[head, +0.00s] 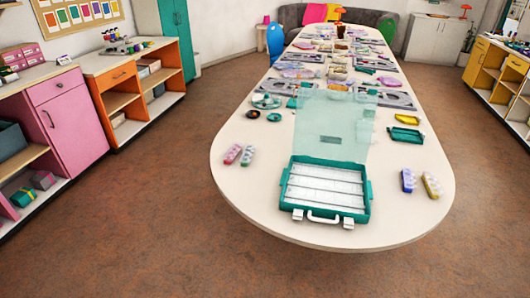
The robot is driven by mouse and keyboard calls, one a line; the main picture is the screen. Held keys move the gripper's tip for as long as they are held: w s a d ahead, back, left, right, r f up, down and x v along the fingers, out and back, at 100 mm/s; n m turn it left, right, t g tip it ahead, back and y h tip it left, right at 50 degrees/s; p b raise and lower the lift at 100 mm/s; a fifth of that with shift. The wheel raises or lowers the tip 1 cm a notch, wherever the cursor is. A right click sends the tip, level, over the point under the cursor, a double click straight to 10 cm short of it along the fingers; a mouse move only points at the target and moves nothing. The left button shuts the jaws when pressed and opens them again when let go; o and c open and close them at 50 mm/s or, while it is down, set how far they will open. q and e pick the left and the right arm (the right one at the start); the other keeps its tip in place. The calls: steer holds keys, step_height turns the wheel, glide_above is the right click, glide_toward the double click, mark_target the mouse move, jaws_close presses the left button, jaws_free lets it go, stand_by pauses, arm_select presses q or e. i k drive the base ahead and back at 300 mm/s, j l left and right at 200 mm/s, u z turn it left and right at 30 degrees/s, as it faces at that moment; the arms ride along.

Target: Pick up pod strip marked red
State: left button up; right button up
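A pod strip with a red-pink colour (233,154) lies near the left rim of the long white table. A blue strip (408,180) and a yellowish strip (431,185) lie near the right rim. The strips are too small to read any marking. A teal case (367,203) with white rows inside stands open at the table's near end. Its see-through lid (335,122) is raised. Neither of my grippers is in view.
The long white table (250,200) has a rounded near end and bare room around the case. Small dark round pieces (274,117), a round dish (265,101) and teal and yellow trays (407,119) lie farther back. Pink and orange cabinets (75,125) stand left; brown floor is clear.

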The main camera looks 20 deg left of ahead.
mark_target(230, 156)
steer(key=i+j+u, duration=0.25)
steer(key=i+j, duration=0.3)
steer(key=j, duration=0.25)
steer(key=i+j+u, duration=0.3)
steer(key=i+j, duration=0.35)
